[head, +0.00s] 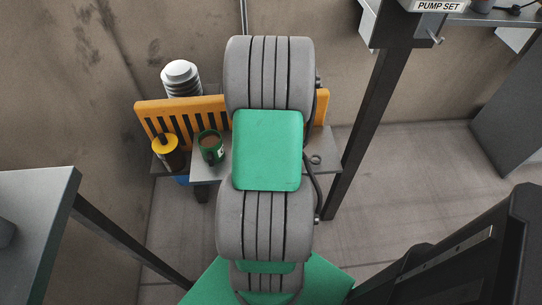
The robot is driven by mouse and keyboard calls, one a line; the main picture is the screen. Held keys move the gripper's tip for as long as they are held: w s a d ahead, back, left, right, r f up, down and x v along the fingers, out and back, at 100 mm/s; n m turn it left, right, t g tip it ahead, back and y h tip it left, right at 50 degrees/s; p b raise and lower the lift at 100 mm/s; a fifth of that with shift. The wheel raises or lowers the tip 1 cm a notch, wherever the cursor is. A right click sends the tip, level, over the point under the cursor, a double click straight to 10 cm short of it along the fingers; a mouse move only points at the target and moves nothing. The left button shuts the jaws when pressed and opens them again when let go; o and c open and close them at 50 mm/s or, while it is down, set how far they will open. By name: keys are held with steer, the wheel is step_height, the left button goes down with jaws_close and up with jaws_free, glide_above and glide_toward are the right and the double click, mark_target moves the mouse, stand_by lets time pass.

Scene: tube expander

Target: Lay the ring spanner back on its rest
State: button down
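I see no ring spanner in the head view, and I cannot make out its rest. My arm, in grey and green segments, runs up the middle of the picture and covers part of the small grey shelf (205,172) and the orange slotted panel (222,104) behind it. My gripper does not show, so I cannot see whether it holds anything.
A green mug (210,148) of brown drink and a yellow-topped dark container (166,150) stand on the shelf's left. A white-capped ribbed object (180,78) is behind the panel. A dark post (375,115) stands right, below a PUMP SET sign (439,6). A grey surface (35,225) is at left.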

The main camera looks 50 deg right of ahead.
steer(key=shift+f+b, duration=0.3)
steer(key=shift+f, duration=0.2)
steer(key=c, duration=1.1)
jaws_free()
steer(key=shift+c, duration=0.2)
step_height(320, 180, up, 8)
steer(key=p, duration=0.7)
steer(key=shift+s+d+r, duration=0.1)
